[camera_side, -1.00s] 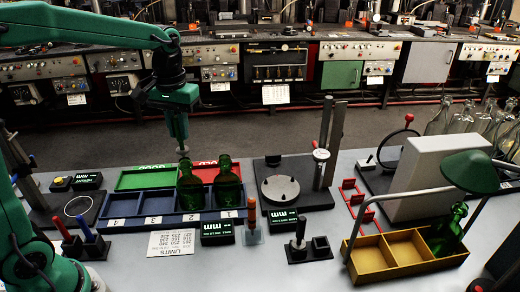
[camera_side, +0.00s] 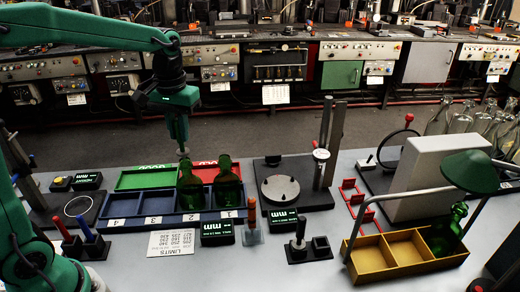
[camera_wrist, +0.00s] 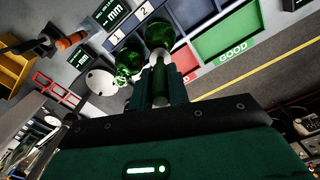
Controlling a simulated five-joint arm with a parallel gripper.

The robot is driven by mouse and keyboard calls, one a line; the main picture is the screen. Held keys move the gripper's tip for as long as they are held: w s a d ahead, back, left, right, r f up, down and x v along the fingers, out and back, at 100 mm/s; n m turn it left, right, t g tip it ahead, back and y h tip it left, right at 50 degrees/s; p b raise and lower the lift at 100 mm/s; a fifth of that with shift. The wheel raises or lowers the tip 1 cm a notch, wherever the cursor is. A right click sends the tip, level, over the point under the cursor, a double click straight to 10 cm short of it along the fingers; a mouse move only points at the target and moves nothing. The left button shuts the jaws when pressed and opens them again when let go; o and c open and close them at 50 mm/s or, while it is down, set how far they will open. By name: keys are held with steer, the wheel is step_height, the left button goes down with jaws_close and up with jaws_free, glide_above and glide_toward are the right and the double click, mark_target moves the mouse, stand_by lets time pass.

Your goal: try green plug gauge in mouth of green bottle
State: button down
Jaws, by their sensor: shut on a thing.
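My gripper (camera_side: 180,137) is above the green bottle (camera_side: 191,190) in compartment 2 of the blue rack (camera_side: 130,205), pointing down. In the wrist view its jaws (camera_wrist: 160,88) are shut on the green plug gauge (camera_wrist: 160,76), which shows as a narrow strip with a pale end. That end is over or at the mouth of the bottle (camera_wrist: 160,32); I cannot tell whether it is inside. A second green bottle (camera_side: 228,187) stands upright in compartment 1. A third green bottle (camera_side: 440,238) leans in the yellow tray.
Behind the rack are a green tray (camera_side: 145,179) and a red tray (camera_side: 205,172). A gauge stand (camera_side: 285,188) is to the right. An orange-handled tool (camera_side: 251,213) and a black display box (camera_side: 217,233) stand in front. The yellow tray (camera_side: 375,262) is at front right.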

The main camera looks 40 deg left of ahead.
steer(key=shift+s+f, duration=0.1)
steer(key=shift+f, duration=0.95)
stand_by(2.7)
steer(key=shift+r, duration=0.2)
steer(key=shift+r, duration=1.3)
steer(key=shift+r, duration=0.35)
steer(key=shift+r, duration=1)
steer(key=shift+w+d, duration=0.1)
steer(key=shift+w, duration=0.1)
